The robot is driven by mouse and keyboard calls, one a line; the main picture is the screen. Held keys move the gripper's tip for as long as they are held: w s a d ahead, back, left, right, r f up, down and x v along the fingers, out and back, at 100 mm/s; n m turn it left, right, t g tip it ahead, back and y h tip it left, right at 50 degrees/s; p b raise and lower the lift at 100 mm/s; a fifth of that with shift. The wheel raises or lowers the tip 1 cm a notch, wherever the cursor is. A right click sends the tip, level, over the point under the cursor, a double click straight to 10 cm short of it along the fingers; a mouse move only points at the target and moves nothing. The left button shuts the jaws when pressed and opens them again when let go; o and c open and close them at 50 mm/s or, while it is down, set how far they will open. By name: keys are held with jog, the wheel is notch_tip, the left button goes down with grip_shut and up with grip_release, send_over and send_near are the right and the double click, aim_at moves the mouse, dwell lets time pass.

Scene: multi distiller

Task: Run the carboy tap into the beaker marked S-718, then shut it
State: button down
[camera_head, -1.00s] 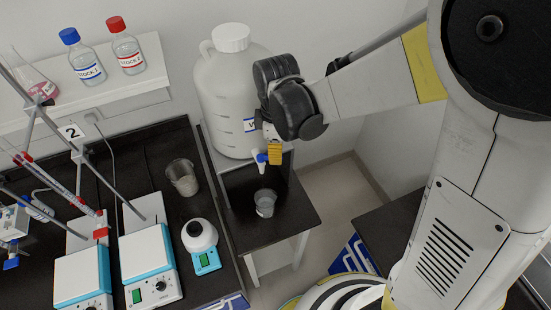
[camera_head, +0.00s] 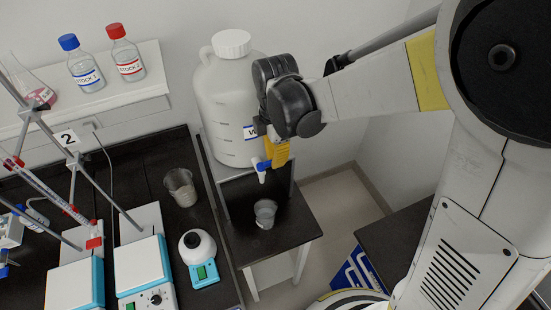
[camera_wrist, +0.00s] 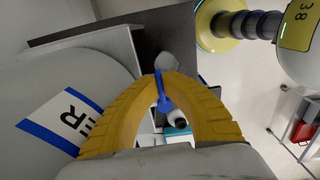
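The large white carboy (camera_head: 225,100) stands against the wall, and its side also fills the left of the wrist view (camera_wrist: 50,95). Its tap (camera_head: 261,174) has a blue lever (camera_head: 263,165), seen in the wrist view (camera_wrist: 163,95) between my yellow fingertips. My gripper (camera_head: 276,153) is shut on this lever at the tips. A clear beaker (camera_head: 265,213) stands on the low black stand below the tap; no marking on it is readable. I cannot see any stream from the spout or tell the beaker's level.
A second beaker (camera_head: 181,187) stands on the black bench left of the stand (camera_head: 237,242), near a small white-topped device (camera_head: 199,258) and stirrer plates (camera_head: 142,270). Stock bottles (camera_head: 83,64) and (camera_head: 126,54) stand on the shelf. Floor shows right of the stand.

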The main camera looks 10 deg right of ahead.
jog(key=c, duration=1.6)
grip_release()
jog(key=shift+r, duration=0.1)
notch_tip(320, 180, up, 12)
jog(key=shift+f, duration=0.1)
